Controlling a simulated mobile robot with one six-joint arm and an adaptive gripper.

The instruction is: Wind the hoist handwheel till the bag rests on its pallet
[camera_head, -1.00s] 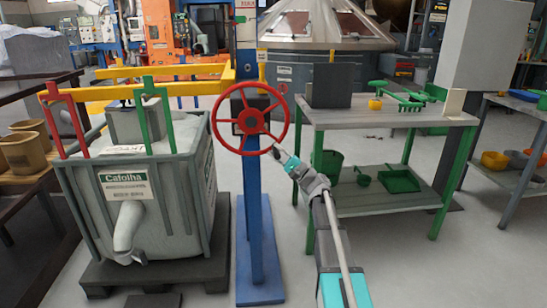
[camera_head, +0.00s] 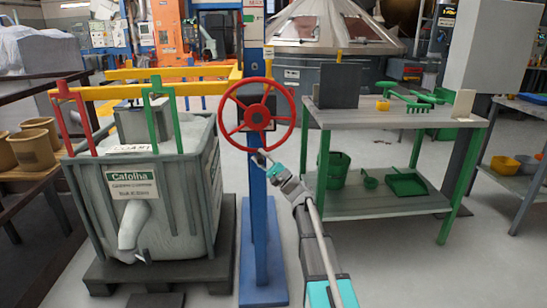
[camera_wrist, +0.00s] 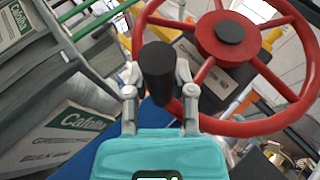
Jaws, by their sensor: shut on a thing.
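The red handwheel (camera_head: 286,140) is mounted on a blue post (camera_head: 257,220). My gripper (camera_head: 260,160) is at the bottom of its rim. In the wrist view, my gripper (camera_wrist: 160,95) is shut on the wheel's black handle (camera_wrist: 157,72), with one finger on each side. The pale bag (camera_head: 182,192), labelled Cafolha, is inside a grey slatted frame left of the post. Yellow bars with red and green hooks are above it. A dark pallet (camera_head: 160,283) is below. I cannot tell whether the bag's underside touches the pallet.
A grey-topped bench (camera_head: 395,116) with green legs, holding green tools, stands right of the post. Brown pots (camera_head: 35,140) are on a rack at the far left. The floor (camera_head: 400,270) at the front right is clear.

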